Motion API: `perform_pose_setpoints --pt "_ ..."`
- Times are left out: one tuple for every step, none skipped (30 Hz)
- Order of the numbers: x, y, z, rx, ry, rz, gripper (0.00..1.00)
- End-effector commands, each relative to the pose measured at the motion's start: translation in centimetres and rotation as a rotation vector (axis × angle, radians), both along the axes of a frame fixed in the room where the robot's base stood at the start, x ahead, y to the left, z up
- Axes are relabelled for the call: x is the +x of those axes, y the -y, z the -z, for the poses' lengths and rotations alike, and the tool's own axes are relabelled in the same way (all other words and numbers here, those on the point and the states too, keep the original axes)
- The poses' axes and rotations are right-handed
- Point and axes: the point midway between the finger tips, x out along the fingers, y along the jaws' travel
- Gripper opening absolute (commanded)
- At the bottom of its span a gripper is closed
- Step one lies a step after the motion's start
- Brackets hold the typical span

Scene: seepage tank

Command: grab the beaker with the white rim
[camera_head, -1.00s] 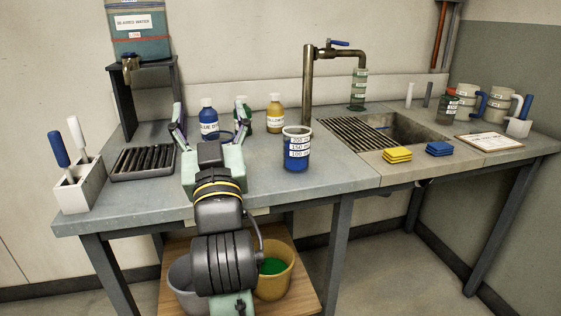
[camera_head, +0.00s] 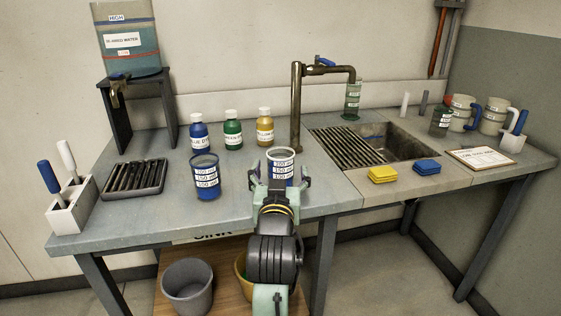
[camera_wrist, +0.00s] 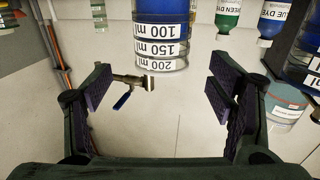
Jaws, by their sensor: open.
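The beaker with the white rim (camera_head: 283,166) stands upright on the grey bench, with blue contents and white volume labels. A second beaker with a dark blue rim (camera_head: 205,177) stands to its left. My gripper (camera_head: 281,180) is open, its fingers at either side of the white-rimmed beaker in the head view; its lower part is hidden behind my gripper. In the wrist view the picture is upside down; a labelled blue beaker (camera_wrist: 160,32) is centred ahead between the open fingers (camera_wrist: 160,85). I see no finger contact.
Blue (camera_head: 199,132), green (camera_head: 232,130) and yellow (camera_head: 265,127) dye bottles stand behind the beakers. A tap (camera_head: 297,100) and sink (camera_head: 400,145) are to the right. A black ribbed tray (camera_head: 134,178) lies left.

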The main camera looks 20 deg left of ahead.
Motion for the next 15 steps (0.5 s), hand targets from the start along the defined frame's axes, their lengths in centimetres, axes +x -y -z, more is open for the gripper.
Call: perform_pose_setpoints --pt "0.8 -0.3 0.1 0.001 0.000 0.000 0.76" --pt "1.0 -0.3 0.0 0.001 0.001 0.000 0.76" --pt "1.3 -0.4 0.1 0.001 0.001 0.000 0.76" --pt "1.5 -0.5 0.1 0.001 0.000 0.000 0.76" --pt "1.6 -0.5 0.2 0.001 0.000 -0.001 0.76" --pt "1.8 -0.6 0.1 0.001 0.001 -0.001 0.76" --pt "2.0 -0.7 0.1 0.001 0.001 -0.001 0.76" --pt "2.2 -0.8 0.0 0.001 0.001 -0.001 0.76" --pt "2.7 -1.0 0.0 0.001 -0.001 -0.001 0.76" --pt "3.1 -1.2 -0.1 0.001 -0.001 -0.002 0.76" --pt "3.5 -1.4 -0.1 0.001 0.000 -0.002 0.76" --pt "4.1 -1.6 -0.2 0.001 -0.001 -0.002 0.76" --pt "4.6 -1.8 -0.2 0.002 -0.001 -0.001 0.76" --pt "5.0 -1.9 -0.1 0.002 -0.001 -0.001 0.76" --pt "5.6 -2.0 -0.1 0.002 -0.001 0.000 0.76"
